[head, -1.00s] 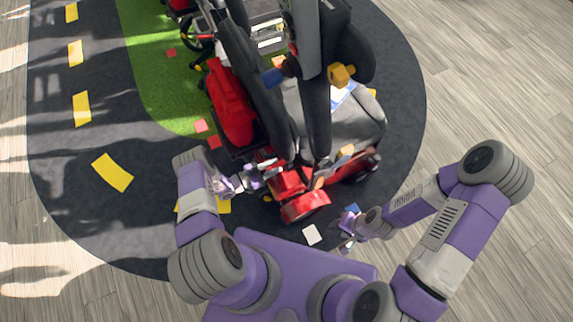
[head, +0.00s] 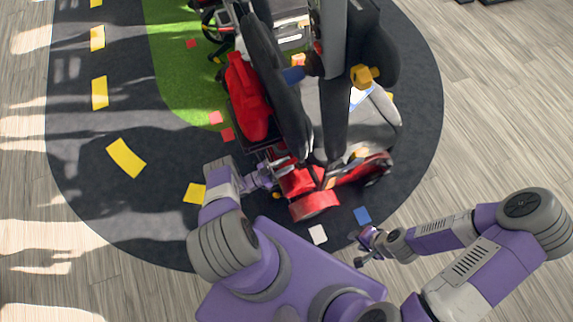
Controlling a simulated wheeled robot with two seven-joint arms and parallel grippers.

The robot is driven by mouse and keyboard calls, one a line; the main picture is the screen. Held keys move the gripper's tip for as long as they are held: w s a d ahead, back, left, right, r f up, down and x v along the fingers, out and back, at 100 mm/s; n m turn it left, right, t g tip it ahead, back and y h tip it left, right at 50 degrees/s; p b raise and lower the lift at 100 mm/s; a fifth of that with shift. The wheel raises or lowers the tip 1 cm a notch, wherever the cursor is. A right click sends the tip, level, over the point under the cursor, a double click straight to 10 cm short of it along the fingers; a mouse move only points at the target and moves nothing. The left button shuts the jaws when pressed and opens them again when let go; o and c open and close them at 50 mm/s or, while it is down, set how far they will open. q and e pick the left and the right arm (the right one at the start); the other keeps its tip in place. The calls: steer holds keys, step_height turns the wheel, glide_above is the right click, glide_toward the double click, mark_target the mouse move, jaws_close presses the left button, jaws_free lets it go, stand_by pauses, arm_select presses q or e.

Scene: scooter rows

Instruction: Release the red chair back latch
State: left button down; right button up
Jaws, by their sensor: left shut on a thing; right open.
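A red mobility scooter (head: 316,204) with a dark seat back (head: 278,88) stands close in front of me. My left gripper (head: 282,170) is at the scooter's left rear, beside the base of the seat back. It is shut on a small part there, and the seat and red bodywork partly hide its fingertips. I cannot make out the red latch itself as a separate part. My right gripper (head: 362,250) is open and empty, low to the right of the scooter, apart from it.
A second scooter (head: 217,25) stands behind on the green strip (head: 180,75). Wooden floor (head: 480,120) at the right is clear.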

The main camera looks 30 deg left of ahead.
mark_target(280, 168)
arm_select(q)
steer(key=c, duration=0.9)
jaws_free()
steer(key=shift+v, duration=3.75)
steer(key=shift+s, duration=0.1)
